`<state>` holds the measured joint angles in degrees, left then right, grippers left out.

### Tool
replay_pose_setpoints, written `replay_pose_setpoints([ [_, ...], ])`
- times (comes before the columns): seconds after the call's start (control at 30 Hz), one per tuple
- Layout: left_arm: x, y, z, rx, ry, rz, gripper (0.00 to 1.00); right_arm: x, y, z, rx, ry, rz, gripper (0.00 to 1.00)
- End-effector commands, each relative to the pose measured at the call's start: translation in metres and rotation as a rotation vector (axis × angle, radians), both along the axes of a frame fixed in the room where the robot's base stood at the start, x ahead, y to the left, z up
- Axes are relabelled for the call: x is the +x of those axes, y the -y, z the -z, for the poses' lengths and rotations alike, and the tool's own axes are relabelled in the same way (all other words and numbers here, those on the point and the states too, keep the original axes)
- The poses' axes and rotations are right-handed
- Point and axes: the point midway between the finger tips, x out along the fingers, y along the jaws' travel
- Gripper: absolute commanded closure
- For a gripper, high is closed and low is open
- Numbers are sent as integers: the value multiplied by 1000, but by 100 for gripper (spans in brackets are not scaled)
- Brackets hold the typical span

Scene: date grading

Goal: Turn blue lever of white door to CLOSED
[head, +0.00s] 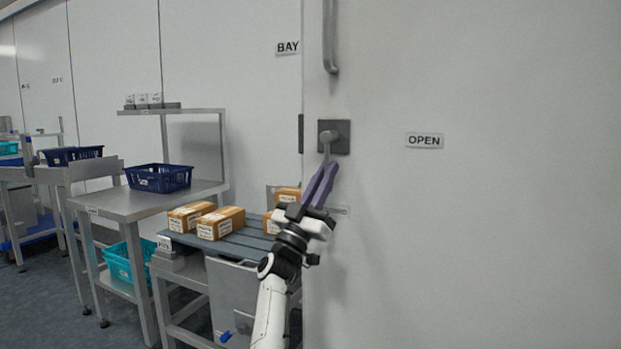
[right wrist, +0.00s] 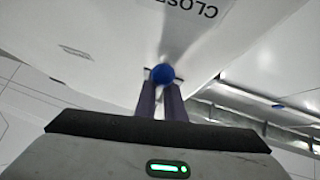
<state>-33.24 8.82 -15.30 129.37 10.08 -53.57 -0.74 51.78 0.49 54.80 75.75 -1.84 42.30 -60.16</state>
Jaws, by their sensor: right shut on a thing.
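The white door (head: 480,230) fills the right of the head view. Its lever (head: 328,147) sits on a grey square plate near the door's left edge and hangs down from the hub. My right gripper (head: 328,170) has its purple fingers reaching up to the lever's lower end. In the right wrist view the fingers are shut on the lever's round blue end (right wrist: 162,74). The blue end is hidden in the head view. An OPEN label (head: 425,140) is right of the plate. A partly cut-off CLOSED label (right wrist: 190,6) shows in the wrist view. My left gripper is out of view.
A grey vertical handle (head: 329,40) is above the lever. Left of the door, a low table holds several brown boxes (head: 221,223). A steel bench (head: 130,204) carries a dark blue basket (head: 158,178); a teal basket (head: 119,262) sits below.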

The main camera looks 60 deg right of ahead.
Motion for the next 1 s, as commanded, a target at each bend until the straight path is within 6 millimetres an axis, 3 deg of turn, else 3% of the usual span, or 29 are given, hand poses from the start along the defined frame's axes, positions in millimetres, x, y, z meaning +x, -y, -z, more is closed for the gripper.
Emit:
replay_pose_setpoints([
  [0.37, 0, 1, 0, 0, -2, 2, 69, -2, 5, 0, 10, 13, -4, 100],
  [0.4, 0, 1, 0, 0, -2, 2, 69, -2, 5, 0, 10, 13, -4, 87],
  [0.5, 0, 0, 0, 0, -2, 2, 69, -2, 5, 0, 9, 13, -3, 72],
  [0.87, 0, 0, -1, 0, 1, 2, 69, 0, 1, 0, 4, 9, -3, 72],
  [1.0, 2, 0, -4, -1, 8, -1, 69, 1, -8, 10, 6, 7, -5, 72],
])
